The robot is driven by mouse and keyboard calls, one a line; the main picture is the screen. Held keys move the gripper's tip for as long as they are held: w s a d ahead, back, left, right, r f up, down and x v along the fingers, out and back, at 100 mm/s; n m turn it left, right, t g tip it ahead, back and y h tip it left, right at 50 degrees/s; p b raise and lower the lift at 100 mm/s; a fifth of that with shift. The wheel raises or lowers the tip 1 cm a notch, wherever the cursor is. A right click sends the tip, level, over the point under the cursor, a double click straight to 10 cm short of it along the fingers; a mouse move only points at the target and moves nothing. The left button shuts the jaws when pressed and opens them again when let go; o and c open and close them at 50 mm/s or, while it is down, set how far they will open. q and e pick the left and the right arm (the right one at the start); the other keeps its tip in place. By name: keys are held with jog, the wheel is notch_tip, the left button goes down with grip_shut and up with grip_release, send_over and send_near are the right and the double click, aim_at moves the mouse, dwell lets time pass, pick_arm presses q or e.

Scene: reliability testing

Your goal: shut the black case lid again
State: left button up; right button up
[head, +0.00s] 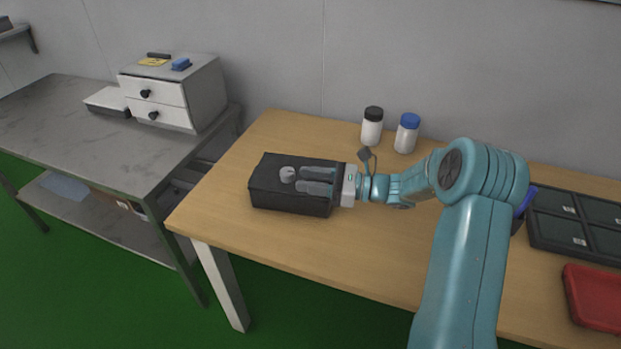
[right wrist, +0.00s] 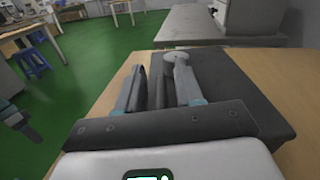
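The black case (head: 290,203) stands on the wooden table. Its lid (head: 272,165) looks flat on top, but I cannot tell whether it is fully closed. A grey round knob (head: 288,174) sits on the top and also shows in the right wrist view (right wrist: 176,57). My right gripper (head: 302,179) reaches in from the right, low over the case top, with its fingertips close to the knob. In the right wrist view its fingers (right wrist: 157,74) are apart, with no held object visible. A teal and dark part, apparently of my left arm (right wrist: 14,118), shows at the left edge there.
A white-capped-black bottle (head: 372,127) and a blue-capped bottle (head: 407,134) stand behind my right arm. A dark compartment tray (head: 540,233) and a red tray (head: 594,298) lie at right. A grey table (head: 90,140) with a drawer unit (head: 185,95) stands left. The wood before the case is clear.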

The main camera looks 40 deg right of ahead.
jog(key=v, duration=1.6)
jog(key=shift+s, duration=0.2)
jog(key=shift+r, duration=0.1)
